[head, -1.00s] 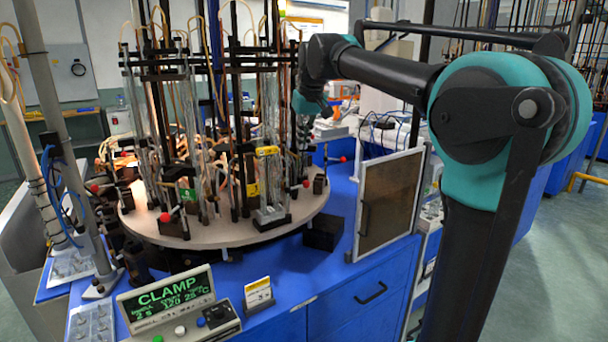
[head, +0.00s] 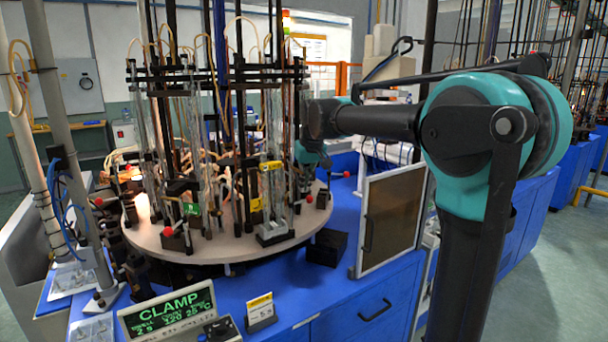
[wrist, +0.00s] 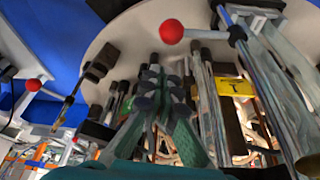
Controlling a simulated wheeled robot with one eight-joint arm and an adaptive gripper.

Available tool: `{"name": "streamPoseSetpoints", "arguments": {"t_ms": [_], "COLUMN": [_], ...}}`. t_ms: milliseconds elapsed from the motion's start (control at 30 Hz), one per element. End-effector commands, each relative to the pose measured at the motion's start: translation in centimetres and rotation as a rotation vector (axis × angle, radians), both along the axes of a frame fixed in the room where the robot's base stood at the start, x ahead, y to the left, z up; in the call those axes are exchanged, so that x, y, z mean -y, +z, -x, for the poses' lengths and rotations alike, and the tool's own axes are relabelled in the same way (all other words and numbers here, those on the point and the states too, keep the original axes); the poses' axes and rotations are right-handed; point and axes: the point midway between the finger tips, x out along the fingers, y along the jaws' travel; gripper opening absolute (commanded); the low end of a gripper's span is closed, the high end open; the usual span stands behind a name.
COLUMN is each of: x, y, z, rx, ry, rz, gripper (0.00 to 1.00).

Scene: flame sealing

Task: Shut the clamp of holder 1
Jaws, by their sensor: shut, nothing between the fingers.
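Holder 1, with a yellow label marked 1 (wrist: 234,86), stands at the rim of the round turntable (head: 215,248). A yellow label (head: 271,166) also shows on a front holder in the head view. In the wrist view a red ball lever (wrist: 171,31) lies left of the label, its rod running to a clamp on the holder's upright. I cannot tell how far the clamp is closed. My gripper (wrist: 158,85) is shut and empty, below the red ball in the wrist picture and apart from it. In the head view its fingers are hidden behind my wrist and the holder rods.
Glass tubes and black rods crowd the turntable. Another red ball lever (wrist: 33,85) is at left in the wrist view. A panel reading CLAMP (head: 168,305), a small sign (head: 260,308), a black block (head: 327,247) and a framed dark panel (head: 391,220) stand on the blue bench.

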Motion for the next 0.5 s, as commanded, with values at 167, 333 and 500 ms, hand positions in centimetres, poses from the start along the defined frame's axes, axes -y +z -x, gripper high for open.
{"name": "streamPoseSetpoints", "arguments": {"t_ms": [167,333,500], "x": [0.7,0.9,0.9], "y": [-0.3,-0.4,-0.4], "z": [1.6,2.1,2.2], "rx": [0.0,0.0,0.0], "ry": [0.0,0.0,0.0], "rz": [0.0,0.0,0.0], "gripper": [0.0,0.0,0.0]}}
